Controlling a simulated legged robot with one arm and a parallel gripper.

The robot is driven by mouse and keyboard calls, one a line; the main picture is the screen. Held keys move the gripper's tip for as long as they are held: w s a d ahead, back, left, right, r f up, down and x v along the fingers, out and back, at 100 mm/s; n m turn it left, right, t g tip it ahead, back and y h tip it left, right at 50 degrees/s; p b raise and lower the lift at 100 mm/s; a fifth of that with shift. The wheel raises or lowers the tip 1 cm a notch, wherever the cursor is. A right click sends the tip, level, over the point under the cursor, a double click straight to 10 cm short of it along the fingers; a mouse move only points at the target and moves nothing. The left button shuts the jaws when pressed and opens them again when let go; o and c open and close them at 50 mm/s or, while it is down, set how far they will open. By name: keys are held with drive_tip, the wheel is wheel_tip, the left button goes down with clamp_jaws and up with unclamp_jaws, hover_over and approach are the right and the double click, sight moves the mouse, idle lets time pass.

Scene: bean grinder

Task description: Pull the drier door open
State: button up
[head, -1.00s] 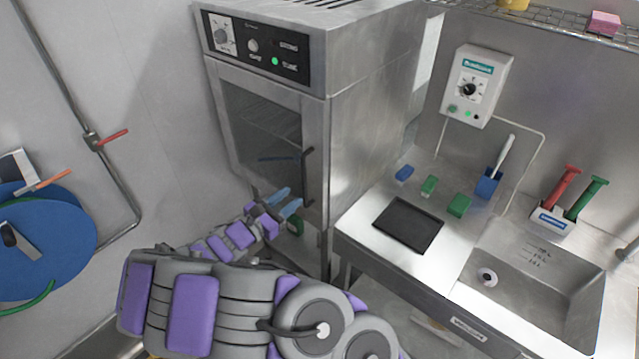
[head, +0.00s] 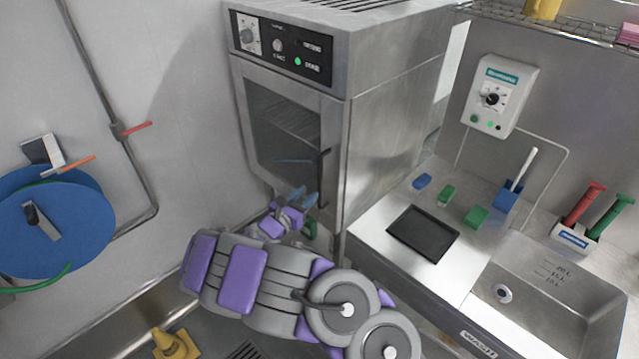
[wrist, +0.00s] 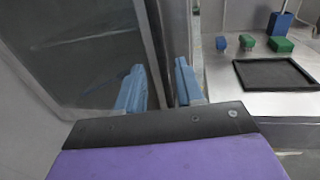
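The drier (head: 395,125) is a steel cabinet with a control panel on top. Its glass-windowed door (head: 290,125) looks shut. A dark vertical handle (head: 322,178) sits on the door's right side. My gripper (head: 304,197) is low in front of the door, close to the handle's lower end. In the wrist view, my gripper (wrist: 158,88) shows two blue fingers spread apart. A dark upright bar, seemingly the handle (wrist: 153,40), shows between them. I cannot tell whether the fingers touch it.
A steel counter with a black tray (head: 423,233), several small blocks and a sink (head: 560,290) stands to the right. A blue hose reel (head: 45,225) and a pipe are on the left wall.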

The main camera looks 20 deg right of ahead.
drive_tip(key=b+x, duration=0.1)
drive_tip(key=x, duration=0.6)
drive_tip(key=shift+w+d, duration=0.2)
drive_tip(key=shift+d, duration=0.1)
drive_tip(key=shift+c, duration=0.5)
clamp_jaws()
drive_tip(key=shift+r, duration=0.1)
